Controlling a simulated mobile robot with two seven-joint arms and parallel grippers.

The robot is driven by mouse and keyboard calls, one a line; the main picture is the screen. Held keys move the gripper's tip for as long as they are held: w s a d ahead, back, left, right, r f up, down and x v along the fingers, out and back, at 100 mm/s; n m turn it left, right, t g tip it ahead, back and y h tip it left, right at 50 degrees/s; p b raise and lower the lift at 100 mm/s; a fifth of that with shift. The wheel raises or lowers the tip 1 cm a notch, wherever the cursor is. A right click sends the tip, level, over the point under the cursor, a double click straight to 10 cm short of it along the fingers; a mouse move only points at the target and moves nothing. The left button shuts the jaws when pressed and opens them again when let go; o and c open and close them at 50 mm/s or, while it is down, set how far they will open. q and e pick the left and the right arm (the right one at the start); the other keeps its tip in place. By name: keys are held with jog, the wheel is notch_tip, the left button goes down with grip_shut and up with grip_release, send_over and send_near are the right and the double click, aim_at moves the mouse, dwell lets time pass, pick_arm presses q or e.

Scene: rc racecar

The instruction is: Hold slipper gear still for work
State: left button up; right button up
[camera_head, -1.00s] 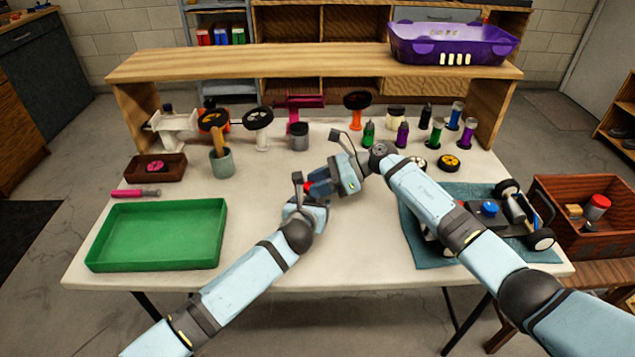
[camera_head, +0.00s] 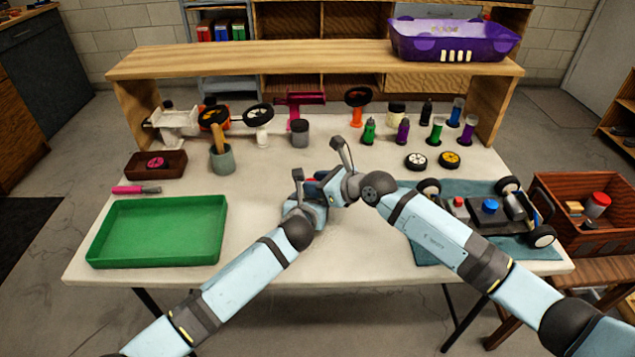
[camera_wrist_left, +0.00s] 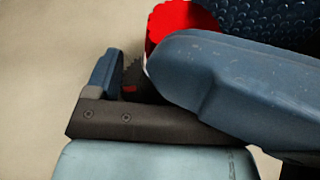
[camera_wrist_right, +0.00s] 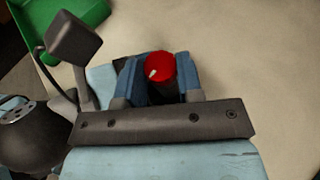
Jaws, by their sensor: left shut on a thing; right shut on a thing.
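My left gripper (camera_head: 311,186) and right gripper (camera_head: 326,180) meet above the middle of the table. In the left wrist view a dark toothed part (camera_wrist_left: 132,76), seemingly the slipper gear, shows between the left fingers, which are shut on it. Much of it is hidden by a blue finger. A round red-topped dark piece (camera_wrist_right: 160,67) with a small white mark sits between the shut blue fingers of my right gripper. Its red top also shows in the left wrist view (camera_wrist_left: 178,22), close by the toothed part. I cannot tell whether the two parts touch.
A green tray (camera_head: 158,200) lies left, with a pink-handled tool (camera_head: 128,190) behind it. The partly built car (camera_head: 490,207) stands on a teal mat (camera_head: 430,250) at right. Wheels, bottles and cups line the back below a wooden shelf (camera_head: 310,64). The front middle is bare.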

jog(key=shift+s+f, duration=0.1)
jog(key=shift+f, duration=0.05)
dwell(0.4)
jog(key=o, duration=0.9)
jog(key=shift+o, duration=0.2)
jog(key=shift+t, duration=0.3)
jog(key=v, duration=1.2)
jog(key=shift+r, duration=0.25)
